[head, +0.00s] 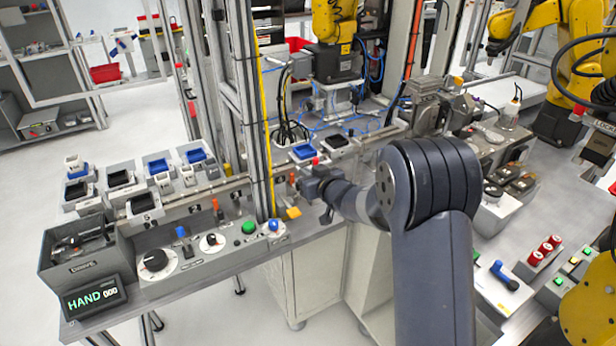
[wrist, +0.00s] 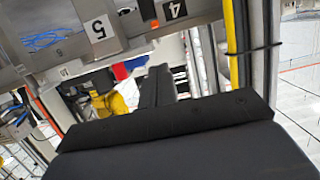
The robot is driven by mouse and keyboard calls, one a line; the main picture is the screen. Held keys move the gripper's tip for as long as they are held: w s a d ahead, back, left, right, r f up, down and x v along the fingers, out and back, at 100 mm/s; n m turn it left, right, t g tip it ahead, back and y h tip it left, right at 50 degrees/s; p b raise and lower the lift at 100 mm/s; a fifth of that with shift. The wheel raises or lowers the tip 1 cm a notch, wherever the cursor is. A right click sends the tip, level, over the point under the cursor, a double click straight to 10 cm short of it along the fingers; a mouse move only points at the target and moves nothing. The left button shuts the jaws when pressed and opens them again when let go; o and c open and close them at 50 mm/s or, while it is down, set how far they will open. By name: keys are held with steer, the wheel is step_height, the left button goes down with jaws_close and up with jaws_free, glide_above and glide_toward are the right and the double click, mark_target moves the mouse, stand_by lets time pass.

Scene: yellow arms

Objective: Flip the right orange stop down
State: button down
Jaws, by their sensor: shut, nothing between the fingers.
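Small orange upright stops stand along the front of the conveyor rail in the head view. One orange stop (head: 216,204) is at the left, and another orange piece (head: 292,179) shows at the right, just left of my gripper. My gripper (head: 303,186) is beside the rail, partly hidden by my own wrist; it is shut and empty. In the wrist view my gripper (wrist: 157,82) points up toward the rail. A small orange-red piece (wrist: 149,10) shows there between the number plates 5 and 4. I cannot tell whether my gripper touches a stop.
A control panel with a black knob (head: 155,260), a green button (head: 248,227) and a blue knob (head: 273,225) lies below the rail. A grey bin (head: 88,265) and a HAND display (head: 92,298) are at the left. A metal post (head: 243,110) with a yellow strip rises behind.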

steer(key=b+v, duration=0.1)
steer(key=v, duration=0.7)
steer(key=shift+s+a, duration=0.2)
steer(key=shift+s, duration=0.05)
